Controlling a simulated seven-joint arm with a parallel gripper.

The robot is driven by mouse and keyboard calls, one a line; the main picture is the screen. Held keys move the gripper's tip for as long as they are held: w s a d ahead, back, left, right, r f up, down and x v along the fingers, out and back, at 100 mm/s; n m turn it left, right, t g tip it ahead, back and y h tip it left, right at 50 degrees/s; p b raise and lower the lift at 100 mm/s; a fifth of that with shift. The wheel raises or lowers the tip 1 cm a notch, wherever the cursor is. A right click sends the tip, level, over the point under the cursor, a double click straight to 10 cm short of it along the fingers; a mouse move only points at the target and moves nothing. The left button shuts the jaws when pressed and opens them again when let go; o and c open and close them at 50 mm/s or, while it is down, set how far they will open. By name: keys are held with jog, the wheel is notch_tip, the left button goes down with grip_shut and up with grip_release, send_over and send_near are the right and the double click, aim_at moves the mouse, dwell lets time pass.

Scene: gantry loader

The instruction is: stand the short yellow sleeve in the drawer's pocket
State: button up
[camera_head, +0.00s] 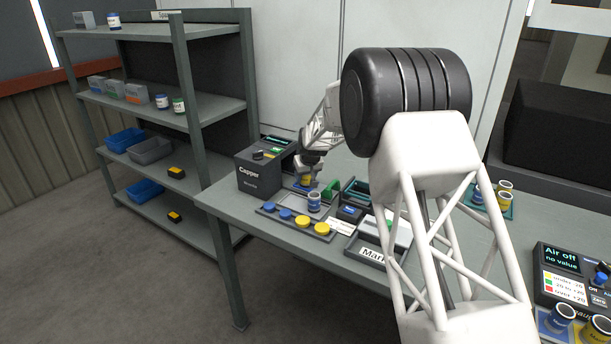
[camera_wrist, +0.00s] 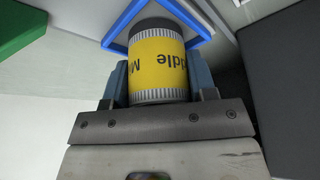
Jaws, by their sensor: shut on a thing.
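My gripper (camera_head: 310,165) is shut on a short yellow sleeve (camera_wrist: 158,66), with one grey-blue finger on each side. The sleeve has ribbed pale bands at both ends and an upside-down label ending in "ddle". In the head view the sleeve (camera_head: 306,179) shows small, below my gripper beside the Capper. A blue square frame (camera_wrist: 203,25), which looks like the drawer's pocket, surrounds the sleeve's far end in the wrist view. The sleeve hides part of this frame. I cannot tell whether the sleeve's end is inside it or just above it.
The grey Capper (camera_head: 258,178) stands close on the left. A green part (camera_head: 330,189) is close on the right. A shelf rack (camera_head: 190,120) stands left of the bench.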

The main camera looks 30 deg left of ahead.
jog(key=o, duration=1.5)
jog(key=shift+r, duration=0.1)
jog(key=shift+r, duration=4.45)
jog(key=shift+d, duration=0.1)
